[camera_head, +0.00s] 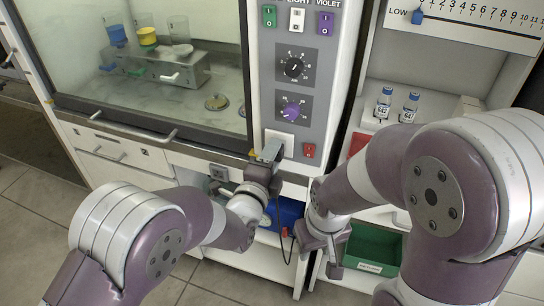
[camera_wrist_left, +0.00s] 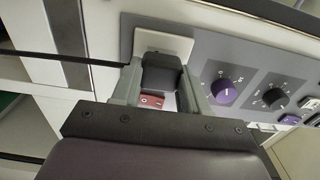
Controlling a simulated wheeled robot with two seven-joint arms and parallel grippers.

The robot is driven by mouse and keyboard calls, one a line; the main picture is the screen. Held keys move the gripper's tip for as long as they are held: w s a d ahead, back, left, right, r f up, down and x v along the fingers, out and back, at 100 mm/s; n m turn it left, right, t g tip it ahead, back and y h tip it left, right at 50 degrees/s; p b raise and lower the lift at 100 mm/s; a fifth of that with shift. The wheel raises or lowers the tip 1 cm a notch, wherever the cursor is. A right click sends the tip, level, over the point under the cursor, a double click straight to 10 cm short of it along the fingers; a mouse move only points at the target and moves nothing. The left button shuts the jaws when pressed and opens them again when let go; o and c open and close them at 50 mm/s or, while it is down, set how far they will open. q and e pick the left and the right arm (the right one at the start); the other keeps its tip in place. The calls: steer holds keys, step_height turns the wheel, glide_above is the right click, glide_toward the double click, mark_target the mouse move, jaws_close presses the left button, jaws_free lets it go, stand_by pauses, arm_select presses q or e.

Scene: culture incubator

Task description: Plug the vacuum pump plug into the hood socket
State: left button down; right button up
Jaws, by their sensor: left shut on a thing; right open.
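My left gripper (camera_head: 268,152) is shut on the black plug (camera_wrist_left: 162,74), with one finger on each side of it. The plug is right at the white hood socket (camera_wrist_left: 163,42), on the lower part of the grey control panel. The socket plate (camera_head: 281,141) also shows in the head view, partly behind the gripper. I cannot tell whether the plug's pins are inside the socket. A black cable (camera_head: 279,225) hangs below the left wrist. My right gripper (camera_head: 322,248) is open and empty, low in front of the cabinet.
A red switch (camera_head: 309,150) sits just beside the socket. Purple (camera_head: 291,111) and black (camera_head: 294,67) knobs are above it. A blue object (camera_head: 286,212) stands on the shelf below. A green bin (camera_head: 370,249) and two bottles (camera_head: 384,103) are at the right.

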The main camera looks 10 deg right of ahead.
arm_select(q)
steer(key=shift+w+d, duration=0.2)
steer(key=shift+w, duration=0.15)
steer(key=c, duration=0.5)
jaws_free()
steer(key=v, duration=1.2)
steer(key=shift+s+a, duration=0.15)
steer(key=shift+s, duration=0.05)
